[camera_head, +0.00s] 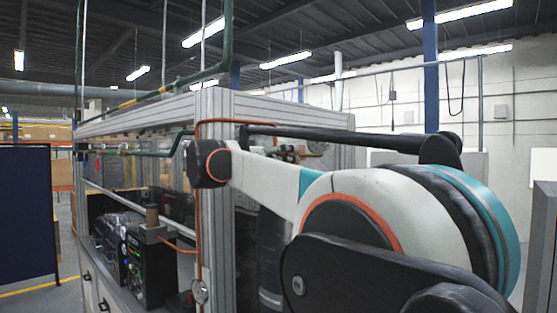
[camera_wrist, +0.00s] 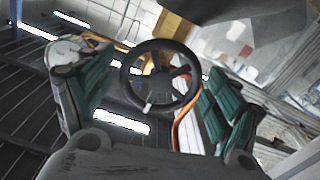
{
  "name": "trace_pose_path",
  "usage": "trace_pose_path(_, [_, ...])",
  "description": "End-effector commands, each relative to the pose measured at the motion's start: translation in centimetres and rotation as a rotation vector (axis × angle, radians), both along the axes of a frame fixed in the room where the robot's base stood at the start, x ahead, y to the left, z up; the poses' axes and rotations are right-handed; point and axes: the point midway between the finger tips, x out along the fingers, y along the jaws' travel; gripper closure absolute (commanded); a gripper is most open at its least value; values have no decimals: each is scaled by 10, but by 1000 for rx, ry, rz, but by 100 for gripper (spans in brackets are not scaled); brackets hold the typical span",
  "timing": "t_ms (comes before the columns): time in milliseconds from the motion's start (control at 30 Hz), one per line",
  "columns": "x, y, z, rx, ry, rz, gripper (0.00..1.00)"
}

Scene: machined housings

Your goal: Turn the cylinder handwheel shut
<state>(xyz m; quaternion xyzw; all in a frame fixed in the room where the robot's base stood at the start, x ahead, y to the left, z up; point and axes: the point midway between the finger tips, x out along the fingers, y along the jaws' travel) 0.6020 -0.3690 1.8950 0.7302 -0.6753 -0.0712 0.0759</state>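In the wrist view, a black round handwheel (camera_wrist: 126,70) with spokes faces the camera near the middle. A small pale tag or mark shows at its lower rim. My gripper (camera_wrist: 157,75) is open, with one green-padded finger to the left of the wheel and one to the right. The wheel shows between the fingers, with a gap visible on the right; I cannot tell how far beyond the tips it lies. The cylinder below the wheel is not clearly seen. In the head view my arm covers much of the right side, and I cannot make out the gripper or handwheel clearly.
An orange hose (camera_wrist: 180,125) curves close by the wheel's right side. In the head view, an aluminium-framed enclosure (camera_head: 215,105) stands close to my arm, with a green pipe (camera_head: 150,96) along its top. Black equipment (camera_head: 150,265) sits inside. A dark blue panel (camera_head: 25,220) stands left.

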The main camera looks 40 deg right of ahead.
Motion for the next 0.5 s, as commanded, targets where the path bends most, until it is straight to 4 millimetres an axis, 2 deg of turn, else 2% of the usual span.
trace_pose_path(267, [0,3,1,-1,1,1,17])
trace_pose_path(367, [0,14,1,-1,1,4,17])
trace_pose_path(500, [-2,39,0,-1,1,5,17])
